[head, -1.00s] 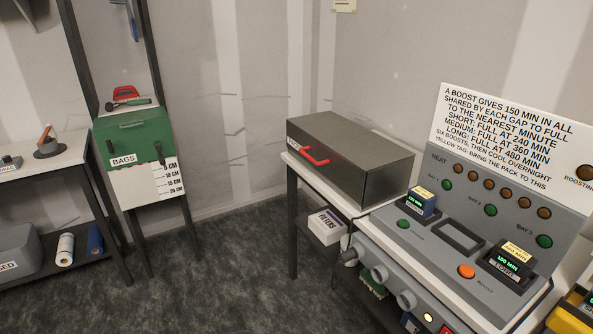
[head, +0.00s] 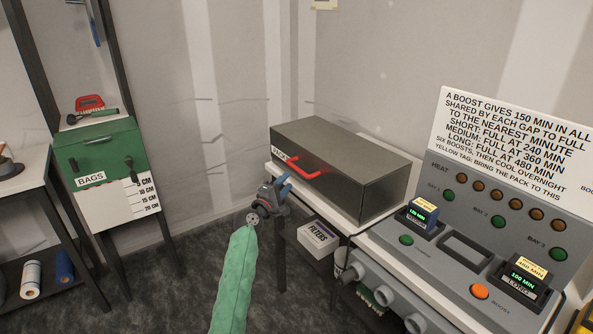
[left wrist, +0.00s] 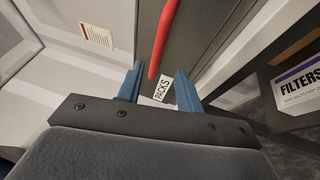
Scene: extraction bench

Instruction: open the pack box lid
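The pack box (head: 345,165) is a dark grey box with a closed lid on a white-topped stand. Its red handle (head: 302,167) is on the front, beside a white label partly hidden in the head view. In the left wrist view the label reads PACKS (left wrist: 162,88), and the red handle (left wrist: 163,38) runs up beyond the fingertips. My left gripper (head: 284,181) is in front of the box, just short of the handle. In the left wrist view its blue fingers (left wrist: 157,82) are apart with nothing between them. My right gripper is out of view.
A charger panel (head: 500,225) with battery packs stands right of the box. A FILTERS box (head: 318,238) sits on the shelf below. A green BAGS box (head: 100,152) is at the left, with clear floor between.

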